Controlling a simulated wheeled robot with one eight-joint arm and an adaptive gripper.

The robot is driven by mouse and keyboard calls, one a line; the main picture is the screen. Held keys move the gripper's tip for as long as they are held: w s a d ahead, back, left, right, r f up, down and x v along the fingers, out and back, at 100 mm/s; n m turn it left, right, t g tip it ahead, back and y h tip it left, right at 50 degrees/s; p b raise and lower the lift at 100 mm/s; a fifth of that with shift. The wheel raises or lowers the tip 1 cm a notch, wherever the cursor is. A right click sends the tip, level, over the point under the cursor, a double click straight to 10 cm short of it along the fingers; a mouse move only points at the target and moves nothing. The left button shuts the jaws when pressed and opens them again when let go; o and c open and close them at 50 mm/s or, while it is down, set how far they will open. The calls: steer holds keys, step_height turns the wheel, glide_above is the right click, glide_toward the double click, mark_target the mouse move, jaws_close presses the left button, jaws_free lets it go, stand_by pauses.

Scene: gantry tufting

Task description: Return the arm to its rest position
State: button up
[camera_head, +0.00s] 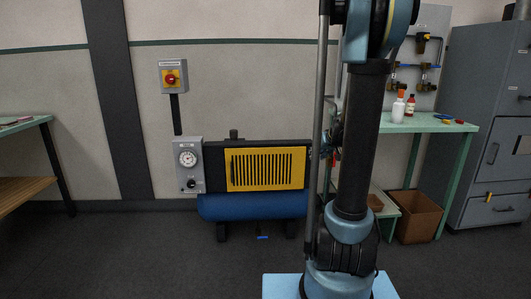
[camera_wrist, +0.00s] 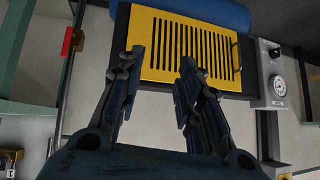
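My gripper (camera_wrist: 158,78) shows in the wrist view with its two fingers spread apart and nothing between them. Beyond the fingertips is the yellow slotted panel (camera_wrist: 184,48) of the compressor, upside down in that view. In the head view my arm (camera_head: 357,140) stands upright, right of the middle, in front of the compressor's right end. The gripper itself cannot be made out in the head view.
The compressor has a yellow panel (camera_head: 265,169) and a blue tank (camera_head: 252,206). A green bench (camera_head: 428,123) with bottles, a cardboard box (camera_head: 419,216) and a grey cabinet (camera_head: 487,130) stand right.

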steer(key=s+a+f+g+h, duration=0.1)
steer(key=s+f+g, duration=0.1)
steer(key=s, duration=1.1)
steer(key=s+a+f+m+g+h, duration=0.1)
steer(key=s+a+f+g, duration=0.1)
steer(key=s, duration=1)
steer(key=s+a+f+g, duration=0.1)
steer(key=s+f+g, duration=0.1)
steer(key=s, duration=1.1)
steer(key=shift+s+a+f+m+h, duration=0.3)
steer(key=shift+a+f+h, duration=0.1)
steer(key=shift+f, duration=0.1)
steer(key=shift+w+f+g, duration=0.2)
steer(key=shift+w+g, duration=0.1)
steer(key=shift+w, duration=0.2)
steer(key=shift+d, duration=0.1)
